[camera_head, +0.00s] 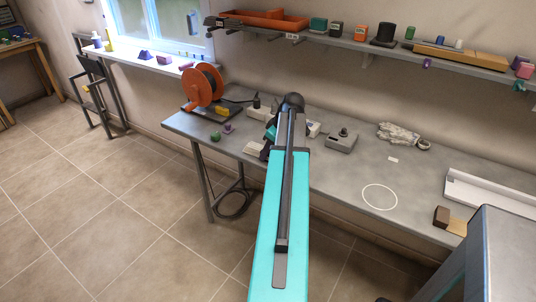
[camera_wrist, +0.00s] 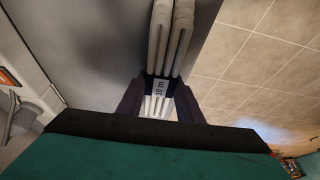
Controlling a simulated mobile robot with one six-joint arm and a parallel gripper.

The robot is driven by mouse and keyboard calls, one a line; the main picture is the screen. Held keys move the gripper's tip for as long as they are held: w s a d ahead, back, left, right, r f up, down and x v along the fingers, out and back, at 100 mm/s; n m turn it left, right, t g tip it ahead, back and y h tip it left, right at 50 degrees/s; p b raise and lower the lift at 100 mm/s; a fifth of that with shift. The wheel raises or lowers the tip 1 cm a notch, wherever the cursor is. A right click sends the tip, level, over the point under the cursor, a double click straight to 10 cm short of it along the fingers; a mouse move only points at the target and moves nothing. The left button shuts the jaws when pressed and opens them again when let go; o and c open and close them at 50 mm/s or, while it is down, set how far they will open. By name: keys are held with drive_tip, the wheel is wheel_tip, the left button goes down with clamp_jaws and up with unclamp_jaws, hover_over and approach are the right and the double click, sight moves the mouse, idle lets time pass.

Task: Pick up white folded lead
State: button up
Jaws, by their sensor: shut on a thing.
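The white folded lead (camera_wrist: 172,38) shows in the wrist view as long white loops side by side, with a dark band and a "10 m" label. My gripper (camera_wrist: 160,88) has its two dark fingers shut on the lead at the band, one on each side. The loops stick out beyond the fingers, and more white strands show between them. In the head view my teal arm covers most of the gripper, so the lead cannot be made out clearly there. I cannot tell whether the lead touches the bench.
The grey bench (camera_head: 340,183) holds an orange cable reel (camera_head: 203,86), a grey box with a knob (camera_head: 342,139), white gloves (camera_head: 398,133) and a white tray (camera_head: 490,192). A white circle (camera_head: 380,197) marks clear bench. A loaded shelf (camera_head: 350,42) runs above.

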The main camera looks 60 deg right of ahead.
drive_tip(key=shift+r, duration=0.15)
drive_tip(key=shift+r+b, duration=0.55)
drive_tip(key=shift+r, duration=1.05)
drive_tip(key=s+a+r+b, duration=0.1)
drive_tip(key=s+a+b, duration=0.1)
drive_tip(key=s+a, duration=0.7)
drive_tip(key=s, duration=0.3)
drive_tip(key=shift+s+a+r, duration=0.3)
drive_tip(key=shift+s+a, duration=0.05)
drive_tip(key=shift+a, duration=0.05)
drive_tip(key=shift+w, duration=0.15)
